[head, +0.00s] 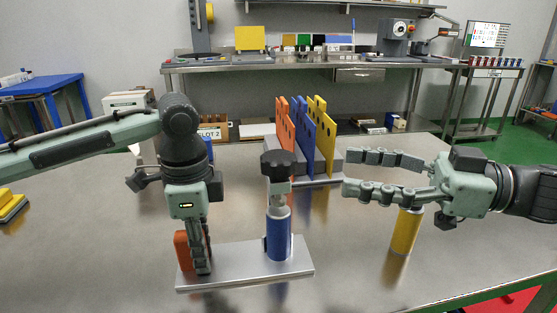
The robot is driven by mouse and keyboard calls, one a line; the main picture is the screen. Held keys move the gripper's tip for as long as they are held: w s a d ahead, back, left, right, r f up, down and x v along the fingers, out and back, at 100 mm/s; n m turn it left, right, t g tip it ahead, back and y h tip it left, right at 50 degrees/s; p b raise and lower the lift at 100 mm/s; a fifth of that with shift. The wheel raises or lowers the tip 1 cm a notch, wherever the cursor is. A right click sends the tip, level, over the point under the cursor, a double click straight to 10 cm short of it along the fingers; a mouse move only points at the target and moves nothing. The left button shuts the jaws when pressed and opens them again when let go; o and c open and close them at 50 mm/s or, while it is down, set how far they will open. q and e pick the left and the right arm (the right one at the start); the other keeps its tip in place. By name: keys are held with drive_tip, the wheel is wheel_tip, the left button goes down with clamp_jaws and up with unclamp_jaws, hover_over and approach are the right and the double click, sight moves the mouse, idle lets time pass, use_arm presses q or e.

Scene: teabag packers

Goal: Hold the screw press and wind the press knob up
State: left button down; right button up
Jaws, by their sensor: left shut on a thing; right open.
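The screw press stands on the table, with a flat silver base plate (245,267), a blue cylinder (279,236) and a black press knob (278,163) on top. An orange block (182,250) rises from the left end of the plate. My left gripper (203,266) points down and is shut on the orange block, its fingers hiding part of it. My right gripper (348,173) is open and empty, lying sideways to the right of the knob. Its fingers point left toward the knob and are apart from it.
A yellow cylinder (404,235) stands on the table below my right gripper. Orange, blue and yellow upright panels (302,137) stand in a grey rack behind the press. Yellow pieces (12,205) lie at the far left. The table front is clear.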

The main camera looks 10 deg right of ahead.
sight(279, 155)
drive_tip(key=x, duration=1.2)
drive_tip(key=shift+d, duration=0.1)
drive_tip(key=shift+c, duration=0.4)
drive_tip(key=c, duration=1.1)
drive_tip(key=shift+w, duration=0.1)
